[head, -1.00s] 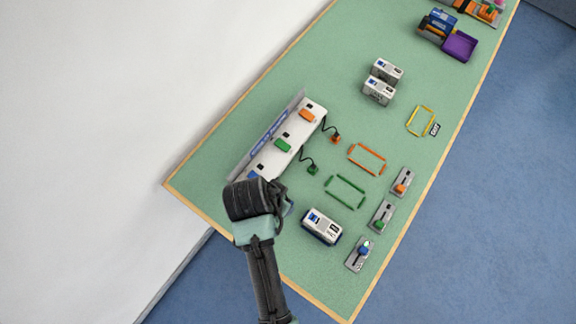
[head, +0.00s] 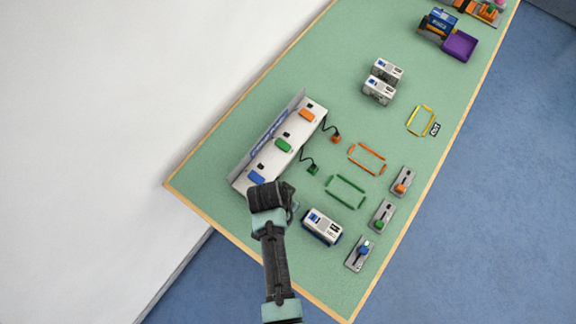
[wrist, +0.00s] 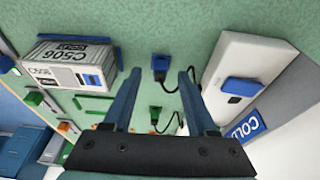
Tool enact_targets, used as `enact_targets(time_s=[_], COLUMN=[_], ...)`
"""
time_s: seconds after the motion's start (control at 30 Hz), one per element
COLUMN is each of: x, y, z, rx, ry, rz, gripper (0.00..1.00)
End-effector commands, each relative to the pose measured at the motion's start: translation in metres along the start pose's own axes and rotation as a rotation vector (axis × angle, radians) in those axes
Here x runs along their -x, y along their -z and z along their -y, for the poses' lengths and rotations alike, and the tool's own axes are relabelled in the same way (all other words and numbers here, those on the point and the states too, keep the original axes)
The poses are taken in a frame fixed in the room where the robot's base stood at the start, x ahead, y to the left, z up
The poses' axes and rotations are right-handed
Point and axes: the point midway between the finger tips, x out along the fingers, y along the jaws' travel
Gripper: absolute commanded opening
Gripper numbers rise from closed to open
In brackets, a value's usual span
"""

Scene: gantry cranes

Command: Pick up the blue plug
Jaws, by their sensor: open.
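The blue plug (wrist: 160,64) lies on the green table in the wrist view, with a black cord running toward the white station (wrist: 228,62). My gripper (wrist: 160,78) is open and empty. Its two fingers point toward the plug, which shows between and just beyond their tips; I cannot tell the height gap. In the head view the plug is hidden by my arm, and my wrist (head: 268,196) is over the table beside the station's near end.
A white box marked C506 (wrist: 72,66) stands left of my fingers in the wrist view. The green plug (wrist: 155,113) and orange plug (head: 336,139) lie along the station. Green outline strips (head: 346,190) and slider panels (head: 360,252) lie to the right.

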Motion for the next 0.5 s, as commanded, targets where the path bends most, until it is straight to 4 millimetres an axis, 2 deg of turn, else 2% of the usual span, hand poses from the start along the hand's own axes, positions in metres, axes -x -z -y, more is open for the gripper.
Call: enact_targets(time_s=[0.2, 0.5], x=[-0.0003, -0.0002], y=[0.0002, 0.0001], z=[0.0001, -0.0002], rx=[0.000, 0.000], ry=[0.000, 0.000], rz=[0.000, 0.000], gripper=[0.57, 0.04])
